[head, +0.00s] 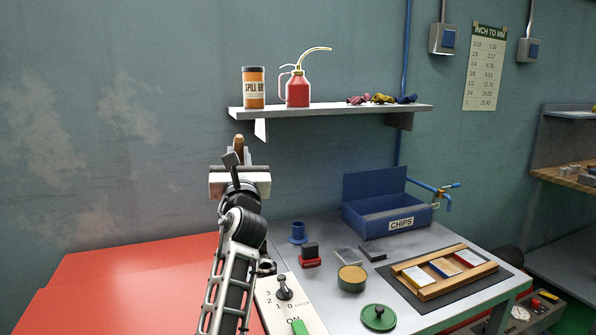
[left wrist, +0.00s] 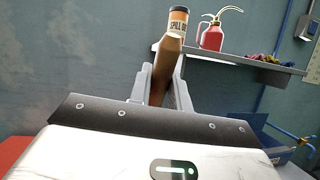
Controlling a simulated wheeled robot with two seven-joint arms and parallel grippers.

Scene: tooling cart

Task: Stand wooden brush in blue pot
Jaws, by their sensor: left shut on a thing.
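My left gripper (head: 238,158) is raised high in front of the wall, left of the shelf and well above the cart top. It is shut on the wooden brush (head: 239,142), whose brown end sticks up above the fingers. In the left wrist view the brush (left wrist: 169,55) stands roughly upright, slightly tilted, between the grey fingers (left wrist: 162,85); its lower part is hidden by the gripper body. The small blue pot (head: 298,233) stands on the grey cart top, below and to the right of the gripper, clear of it. My right gripper is out of view.
A red and black stamp (head: 310,256), a round tin (head: 351,278) and a green lid (head: 379,317) are near the pot. The blue chips box (head: 390,220) stands behind right. The wall shelf (head: 330,111) carries an orange can (head: 254,88) and red oil can (head: 298,90).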

